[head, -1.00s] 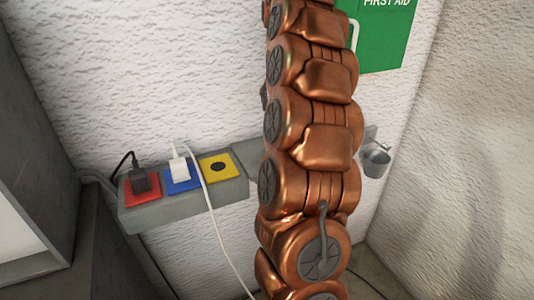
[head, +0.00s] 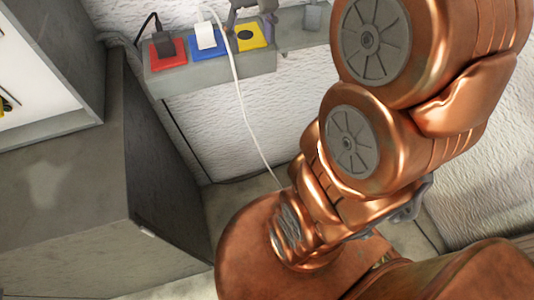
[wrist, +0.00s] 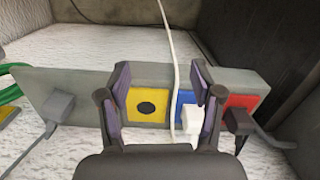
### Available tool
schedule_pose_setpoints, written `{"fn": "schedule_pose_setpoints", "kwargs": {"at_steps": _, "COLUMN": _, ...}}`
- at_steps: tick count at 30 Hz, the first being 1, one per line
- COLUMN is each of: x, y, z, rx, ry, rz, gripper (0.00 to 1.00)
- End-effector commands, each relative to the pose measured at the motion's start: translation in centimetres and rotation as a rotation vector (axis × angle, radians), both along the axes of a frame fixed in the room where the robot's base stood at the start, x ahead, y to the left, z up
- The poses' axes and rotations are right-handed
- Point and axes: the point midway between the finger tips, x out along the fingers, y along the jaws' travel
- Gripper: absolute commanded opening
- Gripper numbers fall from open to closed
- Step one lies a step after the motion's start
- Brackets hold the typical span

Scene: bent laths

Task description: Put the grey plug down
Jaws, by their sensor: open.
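The grey plug (wrist: 59,107) sits at the far left end of the grey wall ledge in the wrist view, with a cable running down from it. In the head view the grey plug (head: 313,16) shows at the ledge's right end. I cannot tell how it is held there. My gripper (wrist: 158,80) is open and empty. Its fingers stand apart on either side of the yellow socket (wrist: 147,105), whose dark round opening is bare. In the head view my gripper (head: 252,12) shows only partly, at the top edge by the yellow socket.
A white plug (wrist: 214,120) stands in the blue socket, close by my right finger, and its white cable (wrist: 169,60) crosses between my fingers. A black plug (head: 162,44) stands in the red socket (head: 167,60). A grey cabinet (head: 60,200) is at the left.

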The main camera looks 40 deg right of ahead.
Motion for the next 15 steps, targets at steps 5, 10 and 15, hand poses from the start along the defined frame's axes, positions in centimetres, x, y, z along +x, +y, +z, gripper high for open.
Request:
{"fn": "schedule_pose_setpoints", "kwargs": {"at_steps": 5, "x": -4.5, "y": 4.2, "z": -2.9, "rx": 0.004, "ry": 0.026, "rz": 0.089, "gripper": 0.66}}
{"fn": "schedule_pose_setpoints", "kwargs": {"at_steps": 10, "x": -9.1, "y": 7.0, "z": -6.0, "rx": 0.007, "ry": 0.053, "rz": 0.151, "gripper": 0.66}}
{"fn": "schedule_pose_setpoints", "kwargs": {"at_steps": 15, "x": -13.7, "y": 8.9, "z": -9.1, "rx": 0.011, "ry": 0.074, "rz": 0.193, "gripper": 0.66}}
